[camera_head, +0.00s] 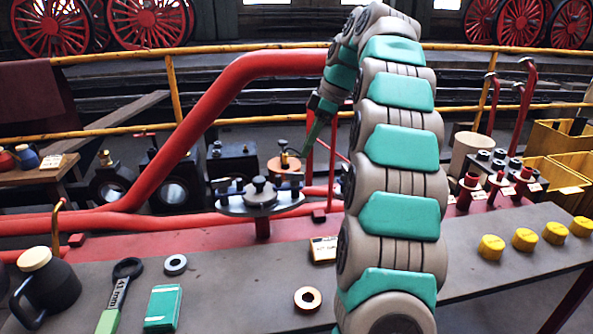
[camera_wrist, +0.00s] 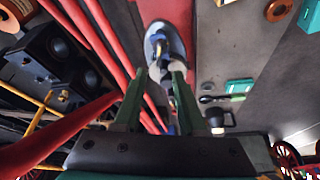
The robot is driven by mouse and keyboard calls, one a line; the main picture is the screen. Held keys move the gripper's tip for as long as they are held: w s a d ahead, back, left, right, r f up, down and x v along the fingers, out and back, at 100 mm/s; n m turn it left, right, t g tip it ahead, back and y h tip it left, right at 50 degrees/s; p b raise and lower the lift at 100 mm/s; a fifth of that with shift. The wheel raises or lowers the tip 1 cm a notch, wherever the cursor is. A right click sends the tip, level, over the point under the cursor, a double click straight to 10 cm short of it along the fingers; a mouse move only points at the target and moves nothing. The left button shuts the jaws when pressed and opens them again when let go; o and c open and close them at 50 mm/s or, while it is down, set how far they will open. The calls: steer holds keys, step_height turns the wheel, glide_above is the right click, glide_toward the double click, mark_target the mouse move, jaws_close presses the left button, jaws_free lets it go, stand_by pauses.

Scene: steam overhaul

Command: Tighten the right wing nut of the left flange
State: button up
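In the wrist view the same flange (camera_wrist: 159,30) lies ahead of the fingertips. A small rounded grey part (camera_wrist: 156,73) shows between or just beyond the tips; I cannot tell whether it is the wing nut.
A thick red pipe (camera_head: 187,150) rises behind the flange. A copper-coloured disc (camera_head: 284,167) stands just behind it. The bench holds a green-handled wrench (camera_head: 115,292), a teal box (camera_head: 163,307), a dark jug (camera_head: 46,287), a copper ring (camera_head: 307,299) and several yellow caps (camera_head: 525,239).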

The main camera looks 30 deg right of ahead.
mark_target(297, 173)
steer(key=b+x, duration=0.2)
steer(key=x, duration=0.1)
steer(key=shift+d+f+b, duration=0.15)
steer(key=shift+b, duration=0.25)
steer(key=shift+f+p, duration=0.1)
steer(key=shift+p, duration=0.25)
steer(key=shift+x, duration=2.2)
steer(key=shift+w, duration=0.1)
steer(key=shift+c, duration=0.2)
jaws_close()
